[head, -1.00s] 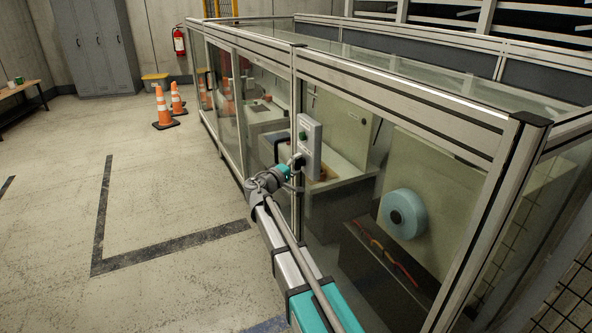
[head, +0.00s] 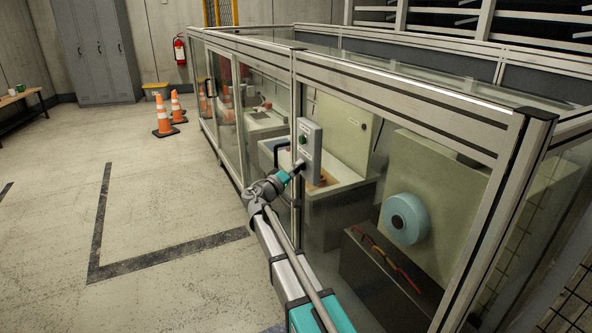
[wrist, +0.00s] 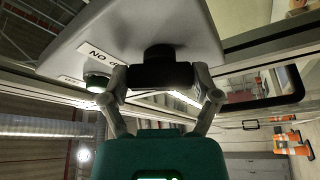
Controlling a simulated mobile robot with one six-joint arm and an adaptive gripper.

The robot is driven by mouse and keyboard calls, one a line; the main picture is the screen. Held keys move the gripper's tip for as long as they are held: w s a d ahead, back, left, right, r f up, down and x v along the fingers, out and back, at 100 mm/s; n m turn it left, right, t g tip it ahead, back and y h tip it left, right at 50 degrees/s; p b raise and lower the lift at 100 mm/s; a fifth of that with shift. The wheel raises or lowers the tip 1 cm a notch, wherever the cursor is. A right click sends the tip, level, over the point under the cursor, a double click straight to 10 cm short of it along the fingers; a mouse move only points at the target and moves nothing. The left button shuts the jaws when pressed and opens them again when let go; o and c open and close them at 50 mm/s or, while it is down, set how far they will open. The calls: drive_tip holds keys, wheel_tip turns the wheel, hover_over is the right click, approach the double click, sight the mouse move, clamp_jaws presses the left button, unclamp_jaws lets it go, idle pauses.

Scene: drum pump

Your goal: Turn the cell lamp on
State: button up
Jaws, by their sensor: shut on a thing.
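A grey control box (head: 309,150) is mounted on the cell's frame post. It carries a green button (head: 303,140) above a black knob, which shows in the wrist view (wrist: 158,52). The green button also shows in the wrist view (wrist: 97,82), beside a partly readable white label (wrist: 100,54). My gripper (head: 298,168) is at the lower part of the box. In the wrist view its fingers (wrist: 162,76) are shut on the black knob and partly hide it. The lamp itself cannot be made out; the cell interior (head: 340,178) looks lit.
Glass panels in aluminium frames (head: 415,95) enclose the cell close to my arm. A blue round part (head: 405,217) is behind the glass. Orange cones (head: 163,115), lockers (head: 97,50) and a bench (head: 22,97) stand farther off.

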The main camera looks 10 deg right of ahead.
drive_tip(key=o, duration=1)
drive_tip(key=shift+d, duration=0.1)
drive_tip(key=shift+c, duration=0.2)
